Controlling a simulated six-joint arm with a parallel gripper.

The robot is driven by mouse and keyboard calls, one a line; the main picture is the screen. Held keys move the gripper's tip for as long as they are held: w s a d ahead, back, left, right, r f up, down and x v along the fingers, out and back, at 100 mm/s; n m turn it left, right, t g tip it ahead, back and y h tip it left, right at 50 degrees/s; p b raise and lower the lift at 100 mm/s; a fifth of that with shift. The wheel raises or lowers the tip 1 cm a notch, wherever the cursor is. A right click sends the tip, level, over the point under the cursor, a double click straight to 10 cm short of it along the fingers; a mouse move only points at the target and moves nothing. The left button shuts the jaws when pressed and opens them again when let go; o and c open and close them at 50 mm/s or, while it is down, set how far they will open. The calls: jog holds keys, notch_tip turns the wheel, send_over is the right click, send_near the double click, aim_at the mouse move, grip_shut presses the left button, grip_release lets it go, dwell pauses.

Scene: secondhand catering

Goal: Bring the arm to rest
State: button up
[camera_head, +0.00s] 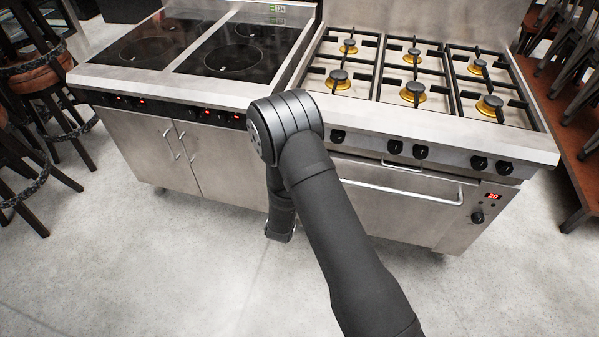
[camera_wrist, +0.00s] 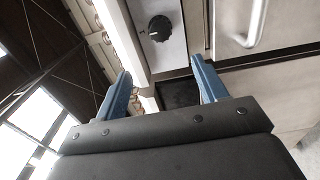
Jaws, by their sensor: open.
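My gripper (camera_wrist: 160,68) shows in the wrist view with its two blue fingers spread apart and nothing between them. Beyond the fingers are a black control knob (camera_wrist: 160,28) on a pale metal panel and a metal handle (camera_wrist: 250,25); I cannot tell the exact gap to them. In the head view my arm rises from the bottom, bends in front of the cookers and drops toward the floor. The fingers cannot be made out there.
A gas range (camera_head: 420,118) with several burners and an oven door handle (camera_head: 400,190) stands at the right. An induction cooker (camera_head: 175,72) with cupboard doors (camera_head: 220,160) stands at the left. Stools (camera_head: 40,80) and stacked chairs (camera_head: 575,60) flank them. The grey floor (camera_head: 130,260) in front is clear.

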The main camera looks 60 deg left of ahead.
jog(key=shift+s+d, duration=0.1)
dwell(0.7)
jog(key=x, duration=1.7)
jog(key=shift+f, duration=0.1)
jog(key=shift+w+a, duration=0.25)
jog(key=shift+w, duration=0.1)
jog(key=m, duration=1.7)
jog(key=shift+s+m, duration=0.25)
jog(key=shift+m, duration=0.05)
dwell(1.4)
